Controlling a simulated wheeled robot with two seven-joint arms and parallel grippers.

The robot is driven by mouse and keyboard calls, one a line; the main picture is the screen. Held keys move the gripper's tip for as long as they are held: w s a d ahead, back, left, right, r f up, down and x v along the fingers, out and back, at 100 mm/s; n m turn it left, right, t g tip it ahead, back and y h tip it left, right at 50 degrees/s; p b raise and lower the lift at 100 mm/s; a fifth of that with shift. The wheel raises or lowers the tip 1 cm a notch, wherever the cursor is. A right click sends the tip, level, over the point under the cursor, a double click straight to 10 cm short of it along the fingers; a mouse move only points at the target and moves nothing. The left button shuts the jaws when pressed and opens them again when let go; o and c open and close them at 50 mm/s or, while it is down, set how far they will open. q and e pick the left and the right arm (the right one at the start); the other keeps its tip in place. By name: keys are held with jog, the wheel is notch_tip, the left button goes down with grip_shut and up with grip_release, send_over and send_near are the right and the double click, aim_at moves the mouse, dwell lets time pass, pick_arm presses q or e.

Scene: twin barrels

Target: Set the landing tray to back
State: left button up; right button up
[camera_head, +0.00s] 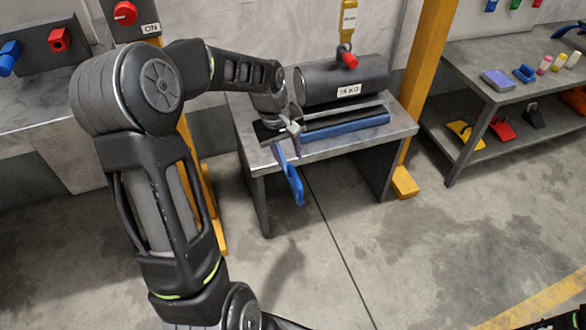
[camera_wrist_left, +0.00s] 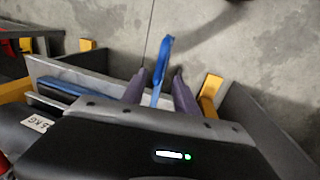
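A blue-fronted tray (camera_head: 346,125) lies on the grey bench under a dark barrel marked 15 KG (camera_head: 342,80). Its blue edge also shows in the left wrist view (camera_wrist_left: 62,87). A blue handle-like bar (camera_head: 291,184) hangs at the bench's front left. Whether it joins the tray is hidden. My left gripper (camera_head: 287,152) is at the bench's front edge, pointing down. In the left wrist view, its two fingers (camera_wrist_left: 159,82) stand apart with the blue bar (camera_wrist_left: 163,60) between them and gaps visible on both sides. My right gripper is out of view.
A yellow post (camera_head: 424,75) stands right of the bench. A side table (camera_head: 500,85) holds small items. The floor in front is clear.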

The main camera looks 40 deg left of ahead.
aim_at(294, 173)
pick_arm(q)
jog(key=f, duration=0.4)
jog(key=w+f+b, duration=0.1)
jog(key=f, duration=0.1)
jog(key=shift+d+f, duration=0.25)
jog(key=shift+d, duration=0.1)
grip_shut()
dwell(1.1)
